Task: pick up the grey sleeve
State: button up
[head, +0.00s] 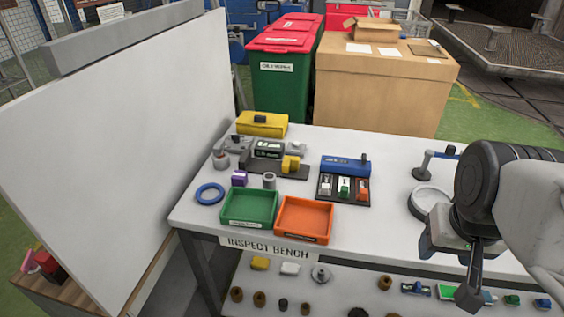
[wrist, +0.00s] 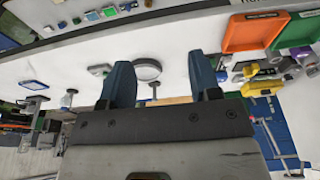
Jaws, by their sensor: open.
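The grey sleeve (head: 269,181) is a small upright cylinder on the white bench. It stands just behind the seam between the green tray (head: 224,222) and the orange tray (head: 280,231). My gripper (head: 468,272) is at the right of the head view, well to the right of the sleeve and above the bench. In the wrist view my gripper (wrist: 160,78) has its two blue fingers spread apart with nothing held between them. The wrist view shows the trays at its upper right; the sleeve is too small there to tell apart surely.
A black rack (head: 325,198) with coloured blocks stands right of the sleeve. A white panel (head: 110,140) rises at the left. The bench right of the orange tray is mostly clear.

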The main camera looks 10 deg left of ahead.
jog(key=shift+c, duration=0.6)
jog(key=w+a+f+m+g+y, duration=0.2)
jog(key=w+a+f+m+y, duration=0.15)
jog(key=w+a, duration=0.55)
jog(key=w+a+f+m+g+y, duration=0.1)
jog(key=w+a+f+m+y, duration=0.3)
jog(key=w+a, duration=0.45)
jog(key=m+y, duration=0.6)
jog(key=m, duration=0.5)
send_near(272, 177)
jog(key=a, duration=0.1)
jog(key=a+f, duration=0.1)
jog(key=a, duration=0.1)
jog(key=shift+s+f+t, duration=0.2)
jog(key=shift+s+t, duration=0.05)
jog(key=shift+t, duration=0.15)
jog(key=shift+x, duration=1.25)
